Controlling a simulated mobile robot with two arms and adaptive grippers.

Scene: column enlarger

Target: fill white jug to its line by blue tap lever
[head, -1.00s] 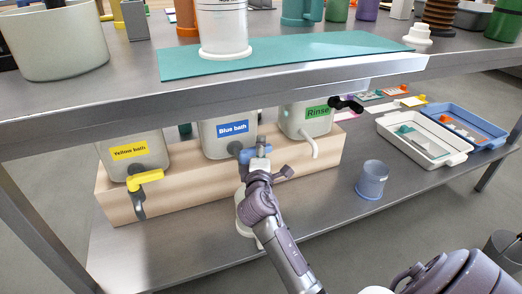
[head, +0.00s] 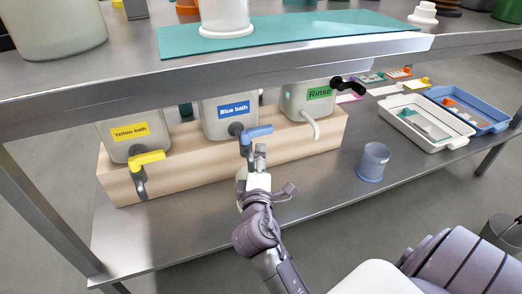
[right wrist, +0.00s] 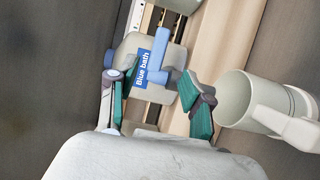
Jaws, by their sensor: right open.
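The blue tap lever (head: 257,132) on the Blue bath tank (head: 222,121) points to the right in the head view. It also shows in the right wrist view (right wrist: 162,55). My right gripper (head: 262,165) is open just below and in front of the lever. In the wrist view its green-padded fingers (right wrist: 160,88) stand apart, with the tap between them in the picture and nothing gripped. The white jug (right wrist: 237,100), with a handle, is beside the right finger; in the head view it is mostly hidden behind my gripper. My left gripper is not in view.
The Yellow bath tank (head: 130,133) and Rinse tank (head: 306,103) flank the Blue bath on a wooden block (head: 335,130). A blue-grey cup (head: 373,162) stands to the right, before a white tray (head: 412,130). The upper shelf edge (head: 130,100) overhangs. The lower shelf's front right is clear.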

